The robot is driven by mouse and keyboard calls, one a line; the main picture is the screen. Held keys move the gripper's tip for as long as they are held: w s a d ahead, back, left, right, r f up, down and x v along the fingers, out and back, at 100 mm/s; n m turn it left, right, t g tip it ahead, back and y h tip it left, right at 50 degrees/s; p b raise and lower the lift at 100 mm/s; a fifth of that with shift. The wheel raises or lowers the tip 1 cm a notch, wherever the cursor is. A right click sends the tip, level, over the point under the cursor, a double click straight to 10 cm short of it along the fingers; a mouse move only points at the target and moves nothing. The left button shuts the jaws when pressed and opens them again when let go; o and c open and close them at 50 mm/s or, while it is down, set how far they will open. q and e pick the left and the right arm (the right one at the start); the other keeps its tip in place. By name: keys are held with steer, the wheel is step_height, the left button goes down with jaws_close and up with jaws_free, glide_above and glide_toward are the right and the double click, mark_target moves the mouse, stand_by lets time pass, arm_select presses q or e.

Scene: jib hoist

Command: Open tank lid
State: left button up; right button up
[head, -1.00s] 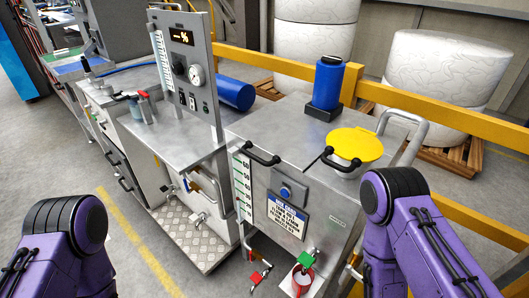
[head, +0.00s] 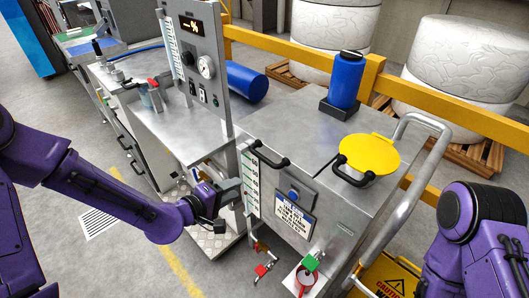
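The round yellow tank lid (head: 371,152) lies flat on top of the steel tank cabinet (head: 318,215), over its opening. A black handle (head: 353,174) sits at the lid's front edge. My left gripper (head: 230,189) is at the cabinet's left front edge, beside the level scale (head: 250,184), lower than the lid and well left of it. I cannot tell whether its fingers are apart, and I see nothing held. My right arm is at the lower right; its gripper is out of view.
A second black handle (head: 271,157) is on the cabinet top's left front edge. A blue canister (head: 347,80) stands behind the lid. A curved steel rail (head: 409,190) runs along the lid's right. A yellow caution sign (head: 388,276) stands at lower right.

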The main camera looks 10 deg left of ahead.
arm_select(q)
steer(key=t+h, duration=0.1)
steer(key=h, duration=0.1)
glide_toward(261, 159)
steer(key=p+x, duration=0.1)
steer(key=x, duration=0.9)
steer(key=shift+w+d+f, duration=0.1)
steer(key=shift+w+d, duration=0.1)
steer(key=shift+w, duration=0.15)
jaws_close()
